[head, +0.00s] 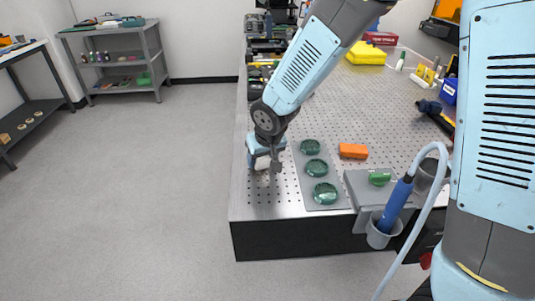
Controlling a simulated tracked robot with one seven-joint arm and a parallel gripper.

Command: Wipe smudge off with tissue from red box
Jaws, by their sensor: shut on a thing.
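My gripper (264,167) is at the near left part of the perforated metal bench, left of the grey plate. It is shut on a small white thing, which looks like the tissue (262,163); the jaws and arm hide part of it. The red box (381,38) stands far back on the bench, behind a yellow case. Three dark green glassy discs sit in a row on the grey plate (305,177): far (310,146), middle (316,168) and near (324,193). I cannot make out a smudge at this size.
An orange block (353,151) lies right of the discs. A grey stand (361,187) with a green piece and a blue-handled tool (395,203) in a cup is at the front edge. Tools crowd the bench's back and right side. The bench's left edge is close to my gripper.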

